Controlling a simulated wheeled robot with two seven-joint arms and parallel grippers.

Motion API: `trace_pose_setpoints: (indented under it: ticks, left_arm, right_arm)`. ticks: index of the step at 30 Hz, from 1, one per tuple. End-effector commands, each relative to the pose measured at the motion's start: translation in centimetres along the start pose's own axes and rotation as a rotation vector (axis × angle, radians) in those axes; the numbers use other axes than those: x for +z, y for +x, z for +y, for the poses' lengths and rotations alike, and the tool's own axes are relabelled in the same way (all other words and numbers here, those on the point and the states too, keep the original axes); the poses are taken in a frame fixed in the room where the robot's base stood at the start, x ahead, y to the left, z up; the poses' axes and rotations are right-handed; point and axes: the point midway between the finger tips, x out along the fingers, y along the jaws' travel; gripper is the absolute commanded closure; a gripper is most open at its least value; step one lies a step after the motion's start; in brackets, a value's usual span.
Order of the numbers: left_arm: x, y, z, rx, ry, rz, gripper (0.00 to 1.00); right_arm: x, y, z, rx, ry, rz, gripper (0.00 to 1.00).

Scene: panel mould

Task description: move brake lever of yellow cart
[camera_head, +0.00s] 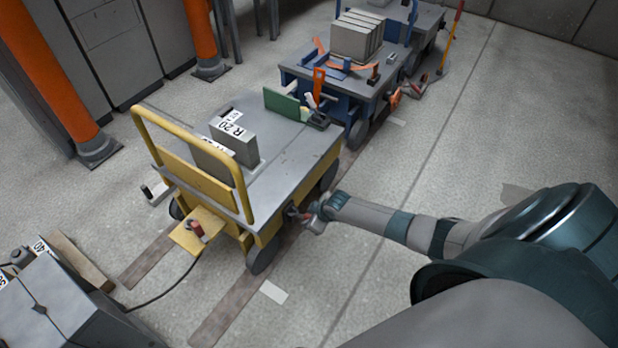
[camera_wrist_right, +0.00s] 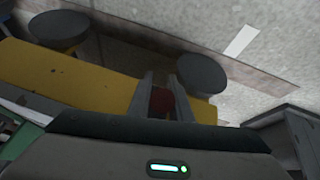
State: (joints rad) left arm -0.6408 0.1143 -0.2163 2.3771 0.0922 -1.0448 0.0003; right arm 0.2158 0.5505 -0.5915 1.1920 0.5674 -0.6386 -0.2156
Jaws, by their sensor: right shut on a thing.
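The yellow cart (camera_head: 265,222) stands left of centre in the head view, with a grey top and a yellow push handle. Its yellow side also shows in the right wrist view (camera_wrist_right: 75,82). My right gripper (camera_head: 303,214) reaches in from the right to the cart's near side, beside a wheel. In the right wrist view its two fingers (camera_wrist_right: 165,100) are shut on a dark red grip, the brake lever (camera_wrist_right: 161,102). Most of the lever is hidden by the fingers. My left gripper is in neither view.
Grey blocks with labels (camera_head: 234,142) and a green plate (camera_head: 282,104) are on the cart top. A blue cart (camera_head: 345,92) stands behind it. Orange posts (camera_head: 200,35) are at the left. A grey block (camera_head: 60,310) lies front left.

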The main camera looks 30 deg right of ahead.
Motion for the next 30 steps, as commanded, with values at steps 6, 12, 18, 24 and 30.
trace_pose_setpoints:
  ticks: [6,12,18,24,30]
  left_arm:
    - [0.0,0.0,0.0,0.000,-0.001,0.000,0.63]
    - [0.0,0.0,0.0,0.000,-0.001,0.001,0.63]
    - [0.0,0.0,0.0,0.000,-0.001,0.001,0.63]
    - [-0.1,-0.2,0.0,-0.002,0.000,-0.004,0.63]
    - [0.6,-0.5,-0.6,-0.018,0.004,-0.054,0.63]
  right_arm:
    - [-0.1,0.0,0.1,0.000,-0.001,0.000,1.00]
    - [-0.1,0.0,0.1,0.001,-0.001,0.001,0.63]
    - [-0.1,0.0,0.1,0.001,0.000,0.001,0.63]
    - [-0.1,-0.5,0.1,0.001,-0.001,0.001,0.63]
    - [-0.1,-2.5,0.1,0.000,-0.001,0.001,0.63]
